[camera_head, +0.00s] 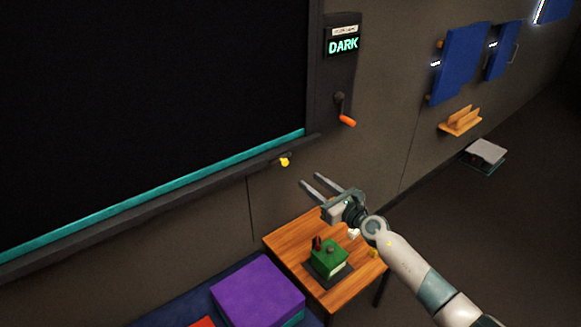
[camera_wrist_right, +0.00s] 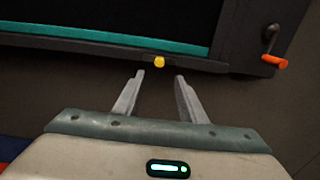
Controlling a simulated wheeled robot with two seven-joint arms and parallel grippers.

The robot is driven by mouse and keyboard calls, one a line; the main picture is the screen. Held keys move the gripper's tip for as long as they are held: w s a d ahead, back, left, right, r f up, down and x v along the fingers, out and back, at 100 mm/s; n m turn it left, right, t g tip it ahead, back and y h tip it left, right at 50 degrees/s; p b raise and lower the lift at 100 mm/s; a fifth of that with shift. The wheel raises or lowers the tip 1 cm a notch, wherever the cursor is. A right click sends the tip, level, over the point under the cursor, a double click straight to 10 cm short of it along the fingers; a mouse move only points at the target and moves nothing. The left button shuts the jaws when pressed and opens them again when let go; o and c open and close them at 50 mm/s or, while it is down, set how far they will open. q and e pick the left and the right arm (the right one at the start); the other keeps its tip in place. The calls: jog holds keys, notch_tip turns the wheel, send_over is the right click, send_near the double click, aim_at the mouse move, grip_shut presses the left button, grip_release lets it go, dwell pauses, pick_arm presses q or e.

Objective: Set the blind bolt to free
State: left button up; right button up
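The blind bolt shows as a small yellow knob (camera_head: 285,162) on the dark sill below the black blind (camera_head: 150,90), near the sill's right end. It also shows in the right wrist view (camera_wrist_right: 159,62), just beyond and between my fingertips. My right gripper (camera_head: 310,183) is open and empty, a short way below and to the right of the knob in the head view, apart from it. Its two fingers also show spread in the right wrist view (camera_wrist_right: 159,74). A lit sign (camera_head: 343,46) reads DARK. My left gripper is not in view.
An orange-handled crank (camera_head: 346,120) sits on the frame right of the blind. A wooden table (camera_head: 290,243) with a green box (camera_head: 328,258) stands below my right arm. A purple block (camera_head: 257,290) lies at the bottom. Blue panels (camera_head: 459,65) and a wooden holder (camera_head: 461,121) are on the right wall.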

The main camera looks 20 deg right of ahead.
aim_at(287, 163)
jog(key=b+x, duration=0.1)
jog(key=x, duration=1)
jog(key=shift+w+a+f+b, duration=0.1)
jog(key=shift+w+b, duration=0.2)
jog(key=shift+b, duration=0.1)
grip_shut()
